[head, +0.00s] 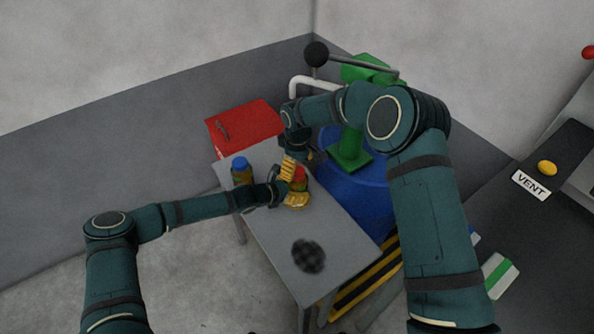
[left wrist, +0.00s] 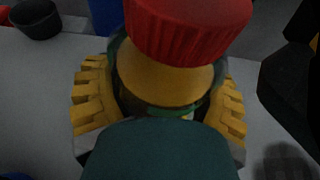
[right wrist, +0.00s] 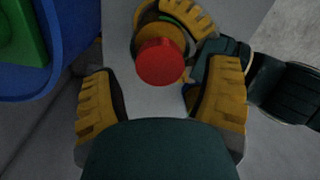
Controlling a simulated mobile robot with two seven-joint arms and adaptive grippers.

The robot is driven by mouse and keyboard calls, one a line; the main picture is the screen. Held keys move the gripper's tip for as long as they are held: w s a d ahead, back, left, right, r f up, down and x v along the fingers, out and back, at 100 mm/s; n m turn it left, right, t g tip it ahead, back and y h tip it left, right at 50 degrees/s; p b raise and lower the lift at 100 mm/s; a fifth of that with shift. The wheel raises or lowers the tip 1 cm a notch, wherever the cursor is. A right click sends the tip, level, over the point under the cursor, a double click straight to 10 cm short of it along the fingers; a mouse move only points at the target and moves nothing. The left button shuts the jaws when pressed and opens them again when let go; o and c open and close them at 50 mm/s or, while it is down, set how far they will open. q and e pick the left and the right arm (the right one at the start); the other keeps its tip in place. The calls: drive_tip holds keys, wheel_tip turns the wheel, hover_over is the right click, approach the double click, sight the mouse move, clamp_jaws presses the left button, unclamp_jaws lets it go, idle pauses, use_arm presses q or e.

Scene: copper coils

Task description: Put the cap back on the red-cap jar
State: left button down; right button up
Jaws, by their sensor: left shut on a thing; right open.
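The red-cap jar (left wrist: 170,85), with amber contents, stands on the grey table, between the yellow fingers of my left gripper (left wrist: 160,105). That gripper is shut on its body. The red cap (left wrist: 188,25) is at the top of the jar; in the right wrist view the cap (right wrist: 159,62) is seen from above. I cannot tell whether it is seated or threaded. My right gripper (right wrist: 160,100) is open and empty, pointing down from above, with the cap ahead of its fingers and apart from them. In the head view, the cap (head: 300,173) is partly hidden by yellow fingers.
A blue-capped jar (head: 241,168) stands left on the table (head: 275,235). A red case (head: 250,124) is at the back, a blue drum (head: 355,200) at the right. A small black cup (left wrist: 36,18) shows in the left wrist view.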

wheel_tip(320, 180, up, 2)
drive_tip(key=shift+r, duration=0.1)
drive_tip(key=shift+o, duration=0.2)
wheel_tip(320, 180, up, 3)
drive_tip(key=n, duration=0.4)
drive_tip(key=shift+r+n, duration=0.2)
drive_tip(key=shift+n, duration=0.1)
drive_tip(key=shift+f, duration=4.05)
